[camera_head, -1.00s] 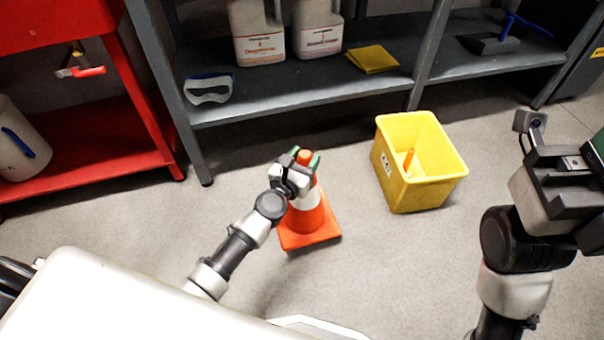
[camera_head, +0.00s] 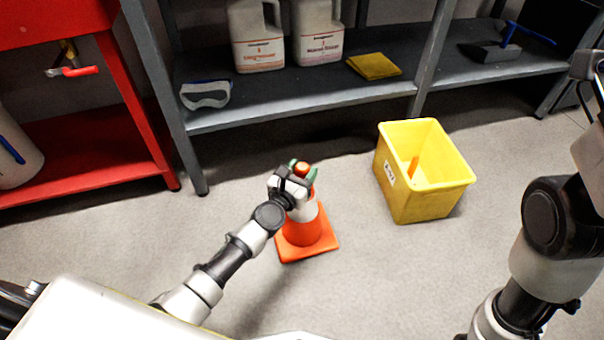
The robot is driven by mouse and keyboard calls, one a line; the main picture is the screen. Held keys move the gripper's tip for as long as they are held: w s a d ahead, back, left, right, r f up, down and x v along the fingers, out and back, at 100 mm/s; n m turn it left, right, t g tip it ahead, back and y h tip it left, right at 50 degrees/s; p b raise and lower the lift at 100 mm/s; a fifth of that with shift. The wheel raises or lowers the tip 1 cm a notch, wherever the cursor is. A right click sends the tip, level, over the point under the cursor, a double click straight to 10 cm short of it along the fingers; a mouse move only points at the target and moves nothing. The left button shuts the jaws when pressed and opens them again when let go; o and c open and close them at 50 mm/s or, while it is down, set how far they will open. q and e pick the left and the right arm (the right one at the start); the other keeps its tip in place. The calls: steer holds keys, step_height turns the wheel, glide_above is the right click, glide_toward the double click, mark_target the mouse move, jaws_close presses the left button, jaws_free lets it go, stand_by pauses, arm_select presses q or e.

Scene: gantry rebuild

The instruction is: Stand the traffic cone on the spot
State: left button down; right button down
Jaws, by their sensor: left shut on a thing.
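The traffic cone (camera_head: 306,232) is orange with a white band and a square orange base. It looks upright, on or just above the grey floor; I cannot tell which. My left gripper (camera_head: 302,173) is shut on the cone near its top, with the orange tip showing between the green-tipped fingers. The gripper hides part of the cone's upper left side. No marked spot shows on the visible floor. My right arm is at the right edge, and its gripper is out of the picture.
A yellow bin (camera_head: 428,196) with an orange item inside stands right of the cone. A grey shelf (camera_head: 290,109) behind holds two jugs, goggles (camera_head: 206,93), a yellow cloth (camera_head: 374,66) and a dustpan. A red bench (camera_head: 90,150) stands at left. Floor in front of the bin is clear.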

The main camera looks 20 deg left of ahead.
arm_select(q)
steer(key=shift+r, duration=0.2)
steer(key=shift+f, duration=0.15)
steer(key=c, duration=0.5)
jaws_free()
steer(key=shift+f, duration=0.1)
